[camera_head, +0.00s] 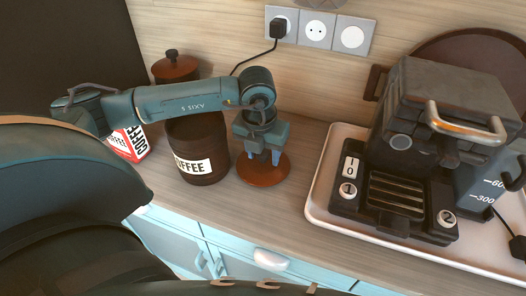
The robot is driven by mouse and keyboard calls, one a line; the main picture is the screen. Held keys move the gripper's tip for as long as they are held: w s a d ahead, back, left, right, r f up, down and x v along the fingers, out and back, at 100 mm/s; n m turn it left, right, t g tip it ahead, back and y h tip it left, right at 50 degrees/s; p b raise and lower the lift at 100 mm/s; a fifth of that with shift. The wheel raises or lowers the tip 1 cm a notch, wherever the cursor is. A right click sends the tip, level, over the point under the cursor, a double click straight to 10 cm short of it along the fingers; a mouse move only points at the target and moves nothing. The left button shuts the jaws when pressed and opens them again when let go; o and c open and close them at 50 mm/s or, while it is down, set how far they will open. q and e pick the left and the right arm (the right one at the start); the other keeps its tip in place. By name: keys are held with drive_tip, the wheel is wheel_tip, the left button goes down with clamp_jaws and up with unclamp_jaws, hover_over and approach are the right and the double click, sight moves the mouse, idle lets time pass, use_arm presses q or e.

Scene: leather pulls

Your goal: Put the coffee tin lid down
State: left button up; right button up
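The coffee tin lid (250,176), a round reddish-brown disc, is flat at the counter, just right of the coffee tin. I cannot tell whether it rests fully on the counter. The dark brown coffee tin (207,141) stands upright with a white COFFEE label; my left arm hides part of its top. My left gripper (264,160) points down over the lid, its two fingertips apart at the lid's middle. The lid's knob is hidden, so I cannot see whether the fingers grip it. My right gripper is out of view.
A dark coffee machine (432,130) stands on a white tray (318,205) at the right. A brown lidded canister (174,68) stands behind my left arm, and a red-and-white coffee packet (130,146) left of the tin. Bare counter (290,225) lies in front of the lid.

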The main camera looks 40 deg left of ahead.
sight(260, 157)
use_arm(q)
drive_tip(key=shift+o, duration=0.5)
drive_tip(key=shift+r, duration=0.15)
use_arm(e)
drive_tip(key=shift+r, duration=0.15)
use_arm(q)
drive_tip(key=shift+r+p, duration=0.2)
drive_tip(key=shift+p, duration=0.1)
wheel_tip(260, 157, up, 12)
drive_tip(key=s+b, duration=0.1)
drive_tip(key=shift+s+d+f, duration=0.2)
drive_tip(key=shift+s, duration=0.2)
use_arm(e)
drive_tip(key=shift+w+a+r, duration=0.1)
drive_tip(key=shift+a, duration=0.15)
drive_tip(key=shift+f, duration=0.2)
